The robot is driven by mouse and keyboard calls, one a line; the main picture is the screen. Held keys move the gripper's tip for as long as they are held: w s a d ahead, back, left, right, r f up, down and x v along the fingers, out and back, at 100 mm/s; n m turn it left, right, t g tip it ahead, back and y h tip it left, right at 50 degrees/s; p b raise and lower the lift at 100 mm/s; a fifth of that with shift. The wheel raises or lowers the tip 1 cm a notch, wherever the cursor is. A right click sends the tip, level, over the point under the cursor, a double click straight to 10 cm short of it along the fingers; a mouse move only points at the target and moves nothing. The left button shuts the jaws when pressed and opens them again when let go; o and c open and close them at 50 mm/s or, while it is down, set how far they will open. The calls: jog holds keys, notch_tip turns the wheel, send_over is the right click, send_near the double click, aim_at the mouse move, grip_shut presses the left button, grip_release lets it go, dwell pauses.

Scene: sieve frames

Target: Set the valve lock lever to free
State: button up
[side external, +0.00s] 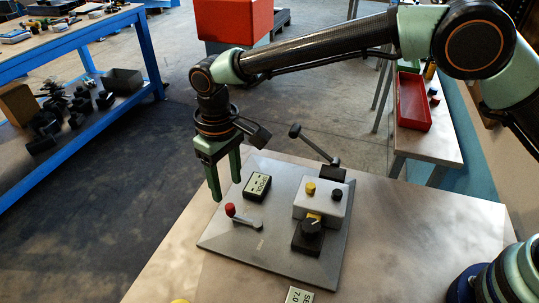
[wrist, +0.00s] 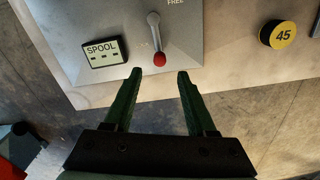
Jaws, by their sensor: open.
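The lever with a red knob (side external: 230,209) and grey arm lies on the grey sloped panel (side external: 215,243), near its left edge. In the wrist view its grey arm (wrist: 155,30) runs up from the red knob (wrist: 160,59), and a FREE label (wrist: 175,3) shows to the right of its far end. My gripper (side external: 225,189) is open and empty, pointing down near the panel's left edge by the knob. In the wrist view the knob sits just beyond and between my fingertips (wrist: 160,74), with no visible contact. Other lever labels are not visible.
A SPOOL display (side external: 257,187) stands beside the lever. A yellow 45 disc (wrist: 277,34) lies off the panel. The front table is mostly clear.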

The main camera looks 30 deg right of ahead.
aim_at(230, 206)
notch_tip(230, 206, down, 7)
jog(key=shift+f, duration=0.1)
dwell(0.3)
grip_shut()
dwell(1.4)
